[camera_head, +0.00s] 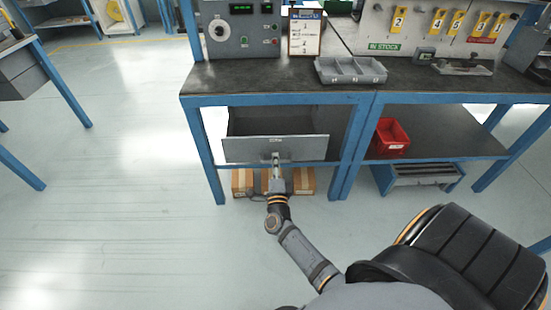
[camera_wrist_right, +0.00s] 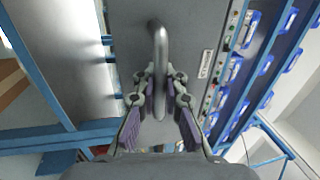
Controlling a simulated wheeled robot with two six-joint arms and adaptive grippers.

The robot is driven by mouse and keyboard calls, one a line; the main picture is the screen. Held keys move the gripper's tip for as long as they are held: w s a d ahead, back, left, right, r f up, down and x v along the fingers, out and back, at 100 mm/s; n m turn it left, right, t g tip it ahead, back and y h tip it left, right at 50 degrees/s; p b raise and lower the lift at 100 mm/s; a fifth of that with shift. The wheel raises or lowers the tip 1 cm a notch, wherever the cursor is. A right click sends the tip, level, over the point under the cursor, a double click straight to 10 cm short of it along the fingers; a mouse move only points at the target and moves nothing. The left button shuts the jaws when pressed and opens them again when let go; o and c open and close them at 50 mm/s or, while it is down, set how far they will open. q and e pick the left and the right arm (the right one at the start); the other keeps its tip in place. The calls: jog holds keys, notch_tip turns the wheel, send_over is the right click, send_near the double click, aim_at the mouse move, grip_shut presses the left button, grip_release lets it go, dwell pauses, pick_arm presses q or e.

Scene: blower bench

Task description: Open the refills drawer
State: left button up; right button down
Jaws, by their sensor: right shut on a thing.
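The drawer (camera_head: 305,150) under the left part of the bench has a grey front panel with a small label at its top middle. It stands pulled out, and its dark inside shows behind the front. My right gripper (camera_head: 276,168) is at the middle of the front. In the right wrist view the gripper (camera_wrist_right: 160,95) is shut on the curved metal handle (camera_wrist_right: 160,45), with a finger on each side. The drawer label (camera_wrist_right: 206,64) is beside the handle there, too small to read. My left gripper is not in view.
Cardboard boxes (camera_head: 242,183) stand on the floor below the drawer. A red bin (camera_head: 390,138) sits on the lower shelf to the right. A grey divided tray (camera_head: 350,71) is on the bench top (camera_head: 260,80). The floor in front and left is clear.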

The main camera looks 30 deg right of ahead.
jog(key=shift+f, duration=0.1)
jog(key=c, duration=1.7)
grip_release()
jog(key=shift+c, duration=0.2)
jog(key=v, duration=1.2)
